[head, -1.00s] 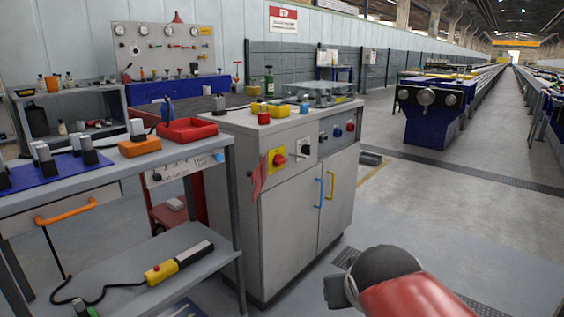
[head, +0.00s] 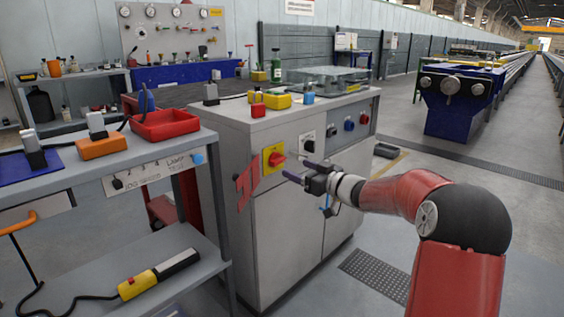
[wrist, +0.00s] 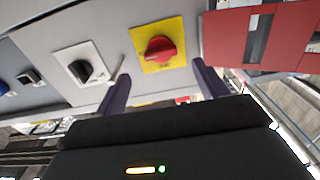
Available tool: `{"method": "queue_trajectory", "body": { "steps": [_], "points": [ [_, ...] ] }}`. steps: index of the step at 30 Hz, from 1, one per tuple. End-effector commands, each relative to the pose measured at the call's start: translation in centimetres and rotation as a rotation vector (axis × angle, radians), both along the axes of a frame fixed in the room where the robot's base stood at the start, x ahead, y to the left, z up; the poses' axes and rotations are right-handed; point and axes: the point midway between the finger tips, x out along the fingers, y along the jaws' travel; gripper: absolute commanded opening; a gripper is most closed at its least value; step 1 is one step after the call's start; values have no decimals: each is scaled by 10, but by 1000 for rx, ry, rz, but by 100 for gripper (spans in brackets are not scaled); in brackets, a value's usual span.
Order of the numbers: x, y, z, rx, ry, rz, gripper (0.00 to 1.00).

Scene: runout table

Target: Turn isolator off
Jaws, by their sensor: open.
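The isolator is a red rotary knob (head: 276,159) on a yellow plate (head: 267,168), on the upper front of the grey cabinet (head: 290,225). In the wrist view the red knob (wrist: 161,49) lies between and beyond my fingertips, with the yellow plate (wrist: 148,65) around it. My gripper (head: 296,172) is open and empty, in front of the cabinet, just right of the isolator. In the wrist view its two fingers (wrist: 160,80) stand apart and do not appear to touch the knob. The plate's lettering is too small to read.
A black knob on a white plate (head: 307,145) sits right of the isolator. A bench with a red tray (head: 172,126) is at left.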

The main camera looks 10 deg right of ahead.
Motion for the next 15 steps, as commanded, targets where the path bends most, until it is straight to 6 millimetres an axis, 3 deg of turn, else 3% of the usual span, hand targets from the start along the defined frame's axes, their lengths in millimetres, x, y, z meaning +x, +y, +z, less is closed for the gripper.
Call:
{"method": "queue_trajectory", "body": {
  "steps": [9, 15],
  "points": [
    [40, 31, 0, 0, 0, 0, 72],
    [55, 41, 0, -2, 1, -3, 72]
  ]
}}
